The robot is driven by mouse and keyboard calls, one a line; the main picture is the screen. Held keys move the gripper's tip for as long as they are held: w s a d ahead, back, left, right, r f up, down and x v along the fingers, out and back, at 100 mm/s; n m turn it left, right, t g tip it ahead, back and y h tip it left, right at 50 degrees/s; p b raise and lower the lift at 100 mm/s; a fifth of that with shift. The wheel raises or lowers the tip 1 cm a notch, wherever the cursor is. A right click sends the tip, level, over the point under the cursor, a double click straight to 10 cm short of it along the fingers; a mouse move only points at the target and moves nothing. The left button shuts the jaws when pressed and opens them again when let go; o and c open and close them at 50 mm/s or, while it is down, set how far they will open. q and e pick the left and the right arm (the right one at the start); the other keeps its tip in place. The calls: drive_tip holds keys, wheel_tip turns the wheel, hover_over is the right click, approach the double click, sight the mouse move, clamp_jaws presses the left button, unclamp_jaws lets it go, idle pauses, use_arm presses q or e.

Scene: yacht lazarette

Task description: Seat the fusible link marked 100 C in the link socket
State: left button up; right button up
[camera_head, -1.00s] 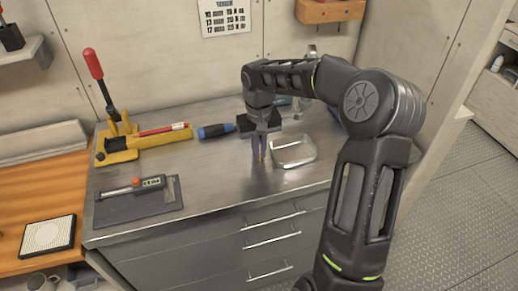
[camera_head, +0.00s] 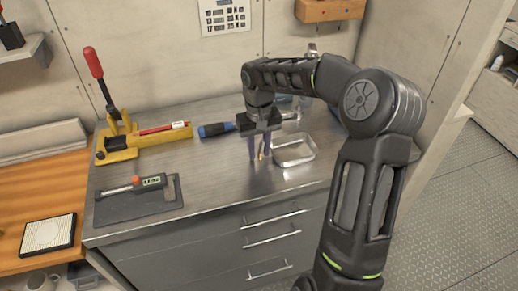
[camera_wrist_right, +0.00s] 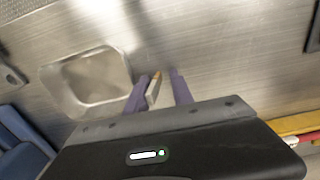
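My right gripper (camera_head: 259,158) is low over the steel workbench, its purple fingers pointing down and spread apart. It also shows in the right wrist view (camera_wrist_right: 160,88). A small piece with an orange-gold end (camera_wrist_right: 153,88) is between the fingers, closer to the left one in the wrist view; I cannot tell whether it touches that finger. It shows as a thin gold sliver (camera_head: 261,150) in the head view. It may be the fusible link, but no 100 C marking is readable. I cannot pick out the link socket. My left gripper is out of view.
A shallow metal tray (camera_head: 294,151) is just right of the gripper. A blue-handled screwdriver (camera_head: 215,129) lies behind it. A yellow tool with a red lever (camera_head: 120,140) and a grey plate with a small display device (camera_head: 138,204) are at left. The bench front centre is clear.

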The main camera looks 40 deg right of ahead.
sight(259, 153)
wheel_tip(259, 153, up, 12)
drive_tip(key=shift+p, duration=0.3)
idle(0.9)
